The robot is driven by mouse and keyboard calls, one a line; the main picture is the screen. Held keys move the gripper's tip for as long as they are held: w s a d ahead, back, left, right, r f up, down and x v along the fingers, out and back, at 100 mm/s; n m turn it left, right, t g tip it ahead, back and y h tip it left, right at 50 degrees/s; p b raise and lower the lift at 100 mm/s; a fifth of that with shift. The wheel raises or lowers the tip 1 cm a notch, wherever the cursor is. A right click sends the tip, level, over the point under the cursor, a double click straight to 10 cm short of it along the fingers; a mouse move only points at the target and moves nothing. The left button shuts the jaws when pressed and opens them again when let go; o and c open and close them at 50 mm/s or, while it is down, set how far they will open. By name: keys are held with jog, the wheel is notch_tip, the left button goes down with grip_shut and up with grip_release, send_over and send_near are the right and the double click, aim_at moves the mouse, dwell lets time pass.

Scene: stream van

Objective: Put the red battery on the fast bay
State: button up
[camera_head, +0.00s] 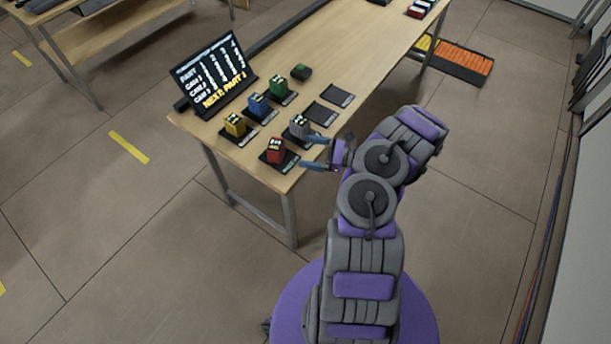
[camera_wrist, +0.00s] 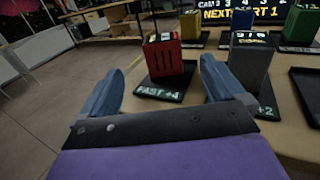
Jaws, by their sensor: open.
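The red battery (camera_head: 275,153) stands upright near the front corner of the wooden table. In the wrist view the red battery (camera_wrist: 166,60) stands on a black pad marked "FAST +4", the fast bay (camera_wrist: 158,92); the fast bay also shows in the head view (camera_head: 289,164). My gripper (camera_head: 314,153) is open and empty, to the right of the red battery. In the wrist view its two blue fingers (camera_wrist: 162,70) point toward the battery, one at each side, with the battery beyond them and no clear contact.
A grey battery (camera_head: 299,127) stands on a pad close behind. Yellow (camera_head: 235,125), blue (camera_head: 258,105) and green (camera_head: 279,88) batteries stand on pads to the left. Two pads (camera_head: 322,113) (camera_head: 338,95) are empty. A dark sign (camera_head: 213,75) stands at the table's left end.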

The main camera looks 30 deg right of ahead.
jog(key=w+a+r+n+g+y, duration=0.25)
jog(key=a+r+n+g, duration=0.4)
jog(key=a+r, duration=0.5)
jog(key=s+a+r+n+g, duration=0.4)
jog(key=a+r, duration=0.1)
jog(key=a, duration=0.2)
jog(key=s+a+r+n+g, duration=0.3)
jog(key=a+r+n, duration=0.2)
jog(key=a, duration=0.2)
jog(key=s+a+r+n+g+h, duration=0.2)
jog(key=s+a+n+h, duration=0.15)
jog(key=s, duration=0.35)
jog(key=s+a+r+n+g+h, duration=0.2)
jog(key=s+n+h, duration=0.15)
jog(key=s, duration=0.35)
jog(key=s+d+r+n+t+h, duration=0.2)
jog(key=s+d+n+h, duration=0.2)
jog(key=s+d+h, duration=0.3)
jog(key=s+h, duration=0.1)
jog(key=s, duration=0.4)
jog(key=shift+s+d+t, duration=0.15)
jog(key=shift+s+t, duration=0.2)
jog(key=shift+s, duration=0.05)
jog(key=shift+n, duration=0.25)
jog(key=shift+c, duration=0.4)
